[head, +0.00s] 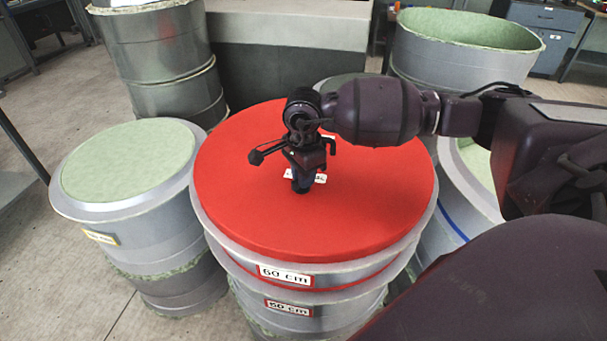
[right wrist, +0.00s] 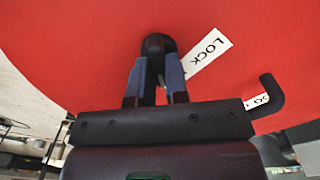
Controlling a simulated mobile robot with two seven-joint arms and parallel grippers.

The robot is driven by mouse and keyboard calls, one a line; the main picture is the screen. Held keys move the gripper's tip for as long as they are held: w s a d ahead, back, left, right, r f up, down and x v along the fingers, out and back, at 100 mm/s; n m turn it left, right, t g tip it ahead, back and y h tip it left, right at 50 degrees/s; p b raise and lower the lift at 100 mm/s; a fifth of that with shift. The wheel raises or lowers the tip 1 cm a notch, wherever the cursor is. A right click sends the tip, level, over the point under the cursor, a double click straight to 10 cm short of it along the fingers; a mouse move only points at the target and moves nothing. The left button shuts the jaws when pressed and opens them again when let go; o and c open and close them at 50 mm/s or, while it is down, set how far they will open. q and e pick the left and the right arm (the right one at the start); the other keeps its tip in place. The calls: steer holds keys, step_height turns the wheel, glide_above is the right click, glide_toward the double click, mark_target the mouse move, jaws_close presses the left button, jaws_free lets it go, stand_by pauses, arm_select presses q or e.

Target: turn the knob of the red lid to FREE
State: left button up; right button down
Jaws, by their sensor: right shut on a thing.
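The red lid (head: 235,190) lies flat on a grey drum mould with "60 cm" labels in the head view. It fills much of the right wrist view (right wrist: 70,45). My right gripper (head: 302,183) comes down over the middle of the lid. In the right wrist view its two fingers (right wrist: 156,80) are shut on the black knob (right wrist: 158,44), one on each side. A white LOCK label (right wrist: 208,54) lies on the lid right beside the knob. A second label (right wrist: 257,101) is mostly hidden, and I cannot read FREE anywhere. My left gripper is not in view.
A drum with a pale green top (head: 130,160) stands close to the left of the lid. An open green-lined drum (head: 470,35) stands behind on the right, and a grey drum (head: 155,45) behind on the left. Concrete floor (head: 50,270) is clear at the lower left.

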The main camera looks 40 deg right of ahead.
steer(key=shift+r, duration=0.1)
stand_by(0.4)
steer(key=c, duration=1.1)
jaws_free()
step_height(320, 180, up, 11)
steer(key=shift+f, duration=0.15)
